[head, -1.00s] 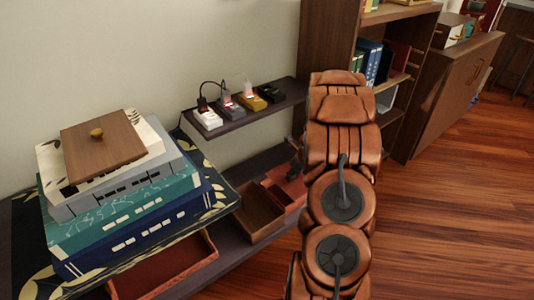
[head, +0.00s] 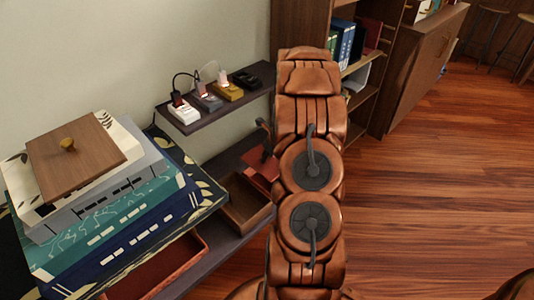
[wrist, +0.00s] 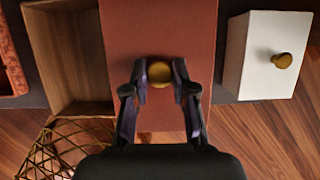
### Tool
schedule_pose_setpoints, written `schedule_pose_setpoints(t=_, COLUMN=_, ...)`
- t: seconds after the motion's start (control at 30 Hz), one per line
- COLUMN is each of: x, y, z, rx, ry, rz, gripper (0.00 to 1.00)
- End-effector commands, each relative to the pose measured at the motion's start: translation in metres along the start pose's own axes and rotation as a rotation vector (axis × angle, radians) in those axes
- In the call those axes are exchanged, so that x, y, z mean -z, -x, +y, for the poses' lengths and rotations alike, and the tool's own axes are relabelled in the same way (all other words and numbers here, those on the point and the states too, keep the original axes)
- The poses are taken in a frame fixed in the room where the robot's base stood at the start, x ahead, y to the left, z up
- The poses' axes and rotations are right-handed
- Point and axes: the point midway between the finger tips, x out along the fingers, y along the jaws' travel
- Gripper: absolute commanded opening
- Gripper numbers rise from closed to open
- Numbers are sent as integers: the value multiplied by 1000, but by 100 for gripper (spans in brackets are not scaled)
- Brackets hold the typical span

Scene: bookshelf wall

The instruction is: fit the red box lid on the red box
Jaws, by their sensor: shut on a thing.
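The red box lid (wrist: 160,35) is a flat red-brown panel with a round gold knob (wrist: 160,75). My gripper (wrist: 160,88) is shut on this knob in the wrist view. In the head view the red lid (head: 265,163) shows just left of my arm, beside an open wooden box (head: 238,212). Another red surface (head: 258,184) shows just below it, largely hidden by my arm. I cannot tell whether the lid touches it. My arm hides most of the gripper in the head view. An open red tray-like box (head: 160,272) lies nearer, at lower left.
A white box (wrist: 262,55) with a gold knob is right of the lid; a wire basket (wrist: 60,150) is at lower left. A shelf (head: 215,112) with small devices overhangs behind. Floor at right is clear.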

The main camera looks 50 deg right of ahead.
Motion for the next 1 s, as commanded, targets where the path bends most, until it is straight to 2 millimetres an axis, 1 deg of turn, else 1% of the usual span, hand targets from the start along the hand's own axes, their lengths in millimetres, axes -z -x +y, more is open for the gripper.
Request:
schedule_pose_setpoints(t=0.03, x=3, y=-7, z=0, rx=-1, ry=-2, rz=0, gripper=0)
schedule_pose_setpoints(t=0.5, x=18, y=-42, z=0, rx=-2, ry=0, rz=1, gripper=0)
schedule_pose_setpoints(t=0.7, x=21, y=-50, z=0, rx=-1, ry=1, rz=1, gripper=0)
schedule_pose_setpoints(t=1.0, x=22, y=-52, z=0, rx=1, ry=1, rz=1, gripper=0)
